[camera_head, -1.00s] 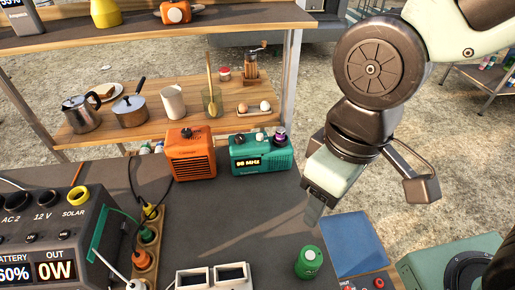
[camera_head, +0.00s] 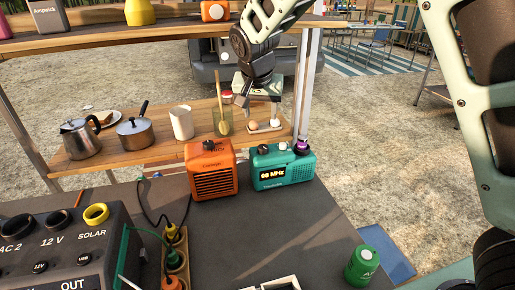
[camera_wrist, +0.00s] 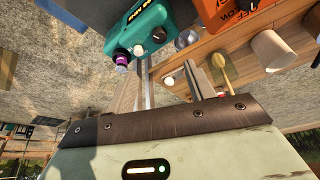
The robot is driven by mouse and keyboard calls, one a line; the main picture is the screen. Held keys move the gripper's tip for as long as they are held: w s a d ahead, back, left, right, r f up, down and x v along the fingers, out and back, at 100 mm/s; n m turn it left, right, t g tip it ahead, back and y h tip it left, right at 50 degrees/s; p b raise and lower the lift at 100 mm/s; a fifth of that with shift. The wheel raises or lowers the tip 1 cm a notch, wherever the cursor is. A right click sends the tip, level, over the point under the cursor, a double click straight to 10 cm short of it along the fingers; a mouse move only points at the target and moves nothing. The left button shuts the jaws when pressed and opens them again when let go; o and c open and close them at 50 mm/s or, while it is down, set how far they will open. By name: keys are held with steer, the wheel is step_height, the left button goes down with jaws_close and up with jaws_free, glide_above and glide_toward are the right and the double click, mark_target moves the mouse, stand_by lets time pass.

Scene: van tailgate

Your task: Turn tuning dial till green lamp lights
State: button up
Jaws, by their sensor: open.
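The teal radio (camera_head: 284,172) stands upright at the far edge of the dark table, its display reading what looks like 98 MHz. On its top are a dark knob (camera_head: 264,149), a pale dome (camera_head: 283,146) and a taller purple-topped knob (camera_head: 302,145). I see no green glow on it. My gripper (camera_head: 258,106) is open and empty, above and beyond the radio, over the wooden shelf. In the wrist view the radio (camera_wrist: 160,18) and its purple knob (camera_wrist: 122,58) lie beyond and left of my open jaws (camera_wrist: 168,72), apart from them. I cannot tell which knob is the tuning dial.
A power box (camera_head: 60,245) with cables is at front left; a green can (camera_head: 362,266) is at front right. The table's middle right is clear.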

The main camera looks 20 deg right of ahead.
mark_target(263, 147)
steer(key=p+x, duration=0.1)
steer(key=x, duration=1.5)
steer(key=shift+s+f+p, duration=0.1)
steer(key=shift+p, duration=0.2)
steer(key=shift+c, duration=0.3)
steer(key=shift+a, duration=0.1)
steer(key=c, duration=0.9)
